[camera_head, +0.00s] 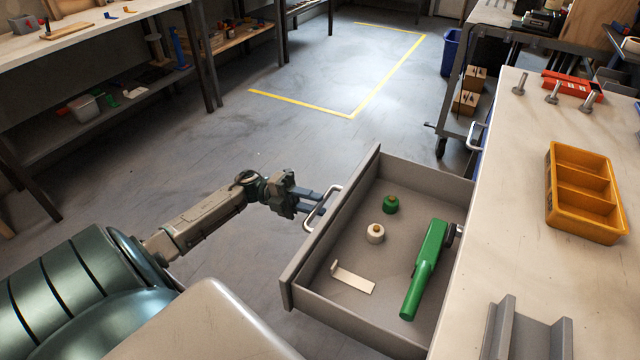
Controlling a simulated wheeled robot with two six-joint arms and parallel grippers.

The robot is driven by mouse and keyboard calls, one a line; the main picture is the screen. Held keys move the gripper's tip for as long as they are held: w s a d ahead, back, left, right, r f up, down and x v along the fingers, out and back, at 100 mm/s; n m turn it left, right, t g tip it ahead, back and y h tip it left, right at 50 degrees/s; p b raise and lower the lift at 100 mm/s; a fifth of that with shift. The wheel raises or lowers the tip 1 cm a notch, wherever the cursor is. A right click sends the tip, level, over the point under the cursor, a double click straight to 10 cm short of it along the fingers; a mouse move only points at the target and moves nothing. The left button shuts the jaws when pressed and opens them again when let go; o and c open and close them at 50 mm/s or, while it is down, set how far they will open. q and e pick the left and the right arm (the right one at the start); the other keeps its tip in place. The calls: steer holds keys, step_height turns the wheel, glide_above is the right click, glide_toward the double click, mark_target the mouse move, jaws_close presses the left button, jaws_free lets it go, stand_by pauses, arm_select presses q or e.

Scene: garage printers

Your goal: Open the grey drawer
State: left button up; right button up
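The grey drawer (292,279) stands pulled well out from under the workbench, with its inside showing. Its silver handle (322,208) is on the front panel, facing left. My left gripper (316,203) is at the handle, with a gap between its two dark fingers. The fingertips are right beside the handle bar; I cannot tell whether they touch it. In the drawer lie a green tool (427,265), a green spool-like piece (391,204), a white one (375,233) and a flat cream piece (352,279). My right gripper is not in view.
The workbench top (470,285) on the right bears a yellow compartment tray (584,192), a grey bracket (526,335), metal bolts and a red item (572,86). Shelving stands at the far left. The floor (270,130) beyond my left arm is clear, with yellow lines.

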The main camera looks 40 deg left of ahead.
arm_select(q)
steer(key=b+v, duration=0.1)
steer(key=v, duration=0.7)
steer(key=shift+a, duration=0.35)
steer(key=shift+s+a, duration=0.1)
